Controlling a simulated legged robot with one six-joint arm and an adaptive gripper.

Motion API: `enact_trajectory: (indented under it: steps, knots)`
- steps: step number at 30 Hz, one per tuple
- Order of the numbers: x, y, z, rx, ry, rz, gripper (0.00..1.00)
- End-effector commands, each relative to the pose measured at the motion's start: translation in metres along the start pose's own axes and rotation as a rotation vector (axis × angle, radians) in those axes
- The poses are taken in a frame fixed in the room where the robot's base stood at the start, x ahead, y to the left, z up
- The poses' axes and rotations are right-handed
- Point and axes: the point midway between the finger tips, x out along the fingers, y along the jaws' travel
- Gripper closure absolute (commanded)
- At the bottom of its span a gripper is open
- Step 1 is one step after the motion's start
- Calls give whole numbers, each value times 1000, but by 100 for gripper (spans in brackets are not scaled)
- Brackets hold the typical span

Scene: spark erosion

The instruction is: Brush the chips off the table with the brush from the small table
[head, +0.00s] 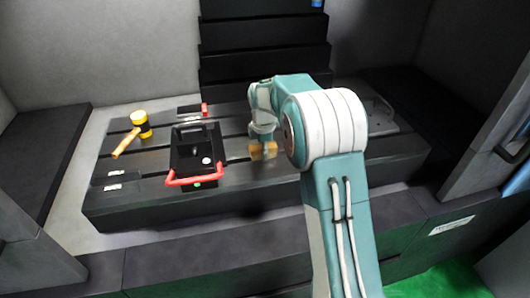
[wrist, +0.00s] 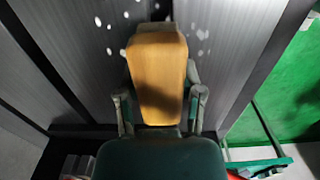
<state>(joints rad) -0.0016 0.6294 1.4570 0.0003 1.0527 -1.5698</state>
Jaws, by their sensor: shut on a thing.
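My gripper (head: 262,139) is shut on the brush (head: 257,151), over the middle of the dark slotted table (head: 240,196). In the wrist view the brush (wrist: 158,75) is a tan wooden block between the two fingers of my gripper (wrist: 160,100). The brush's underside is hidden, so I cannot tell whether it touches the table. Several small pale chips (wrist: 109,51) lie on the table surface around the far end of the brush, on both its left and right. In the head view the chips are too small to make out.
A black device with a red handle (head: 196,158) stands on the table left of my gripper. A dark plate (head: 378,116) lies to the right. A dark wall or ledge (head: 220,268) runs along the front. Green floor (head: 445,282) shows lower right.

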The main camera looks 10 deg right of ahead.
Motion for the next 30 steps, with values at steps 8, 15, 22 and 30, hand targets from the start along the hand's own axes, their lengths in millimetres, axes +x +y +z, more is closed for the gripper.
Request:
enact_trajectory:
  steps: [8, 15, 22, 30]
  knots:
    - [0, -1, 19, 3, -1, -1, 89]
    - [-2, -1, 36, 2, -1, 1, 89]
    - [-2, -1, 44, 1, -1, 2, 89]
    - [-1, -1, 64, 2, -1, 2, 89]
